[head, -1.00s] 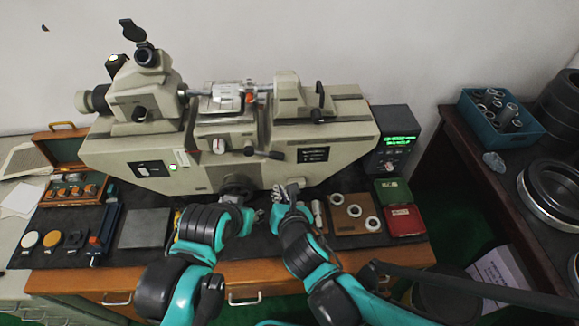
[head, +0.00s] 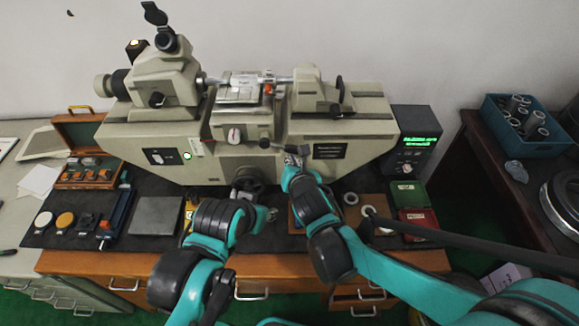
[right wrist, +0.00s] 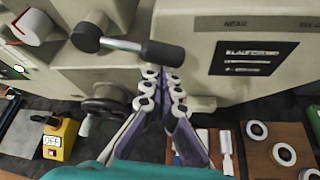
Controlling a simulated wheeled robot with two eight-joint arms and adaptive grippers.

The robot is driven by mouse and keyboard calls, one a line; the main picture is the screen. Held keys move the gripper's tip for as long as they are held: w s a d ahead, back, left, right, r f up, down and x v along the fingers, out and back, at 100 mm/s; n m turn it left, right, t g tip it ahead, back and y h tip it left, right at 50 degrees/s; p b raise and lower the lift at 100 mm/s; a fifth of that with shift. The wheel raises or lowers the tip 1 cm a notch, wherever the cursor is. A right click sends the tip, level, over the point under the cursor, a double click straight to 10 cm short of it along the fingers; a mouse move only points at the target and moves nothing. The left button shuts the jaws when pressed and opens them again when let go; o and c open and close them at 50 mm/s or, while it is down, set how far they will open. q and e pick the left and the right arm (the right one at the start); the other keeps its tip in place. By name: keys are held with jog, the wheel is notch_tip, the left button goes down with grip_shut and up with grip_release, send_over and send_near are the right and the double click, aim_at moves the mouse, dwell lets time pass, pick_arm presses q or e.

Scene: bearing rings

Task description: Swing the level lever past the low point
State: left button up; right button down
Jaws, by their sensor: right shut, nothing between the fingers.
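The level lever (head: 275,146) sticks out from the front of the grey measuring machine (head: 355,135), below its middle stage. In the right wrist view the lever (right wrist: 128,46) has a black ball hub at left and a black grip at right, lying near level with a slight downward tilt to the right. My right gripper (head: 291,156) is shut and empty at the lever's grip end. In the right wrist view its fingertips (right wrist: 162,78) lie just below the grip; whether they touch it I cannot tell. My left gripper (head: 268,214) is low over the bench, its fingers too small to read.
A black handwheel (right wrist: 108,100) sits on the machine's front, left of my right gripper. A wooden board with rings (right wrist: 285,150) lies to the right. A yellow-topped box (right wrist: 60,138) is at lower left. A green-lit display box (head: 412,140) stands right of the machine.

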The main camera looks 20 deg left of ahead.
aim_at(295, 149)
jog(key=shift+w, duration=0.1)
jog(key=shift+d+r+n+h+p, duration=0.1)
jog(key=shift+r+n+h+p, duration=0.2)
jog(key=shift+r+n+h, duration=0.1)
dwell(0.4)
jog(key=r+n+h, duration=0.1)
jog(key=r+p, duration=0.1)
jog(key=r+n+h+p, duration=0.1)
jog(key=shift+w+d+r+n+t+h, duration=0.1)
jog(key=shift+d+r+n+t+h, duration=0.2)
jog(key=shift+d+r+t, duration=0.1)
jog(key=shift+a+r+p, duration=0.15)
jog(key=shift+r+p, duration=0.4)
jog(key=shift+r, duration=0.2)
dwell(0.3)
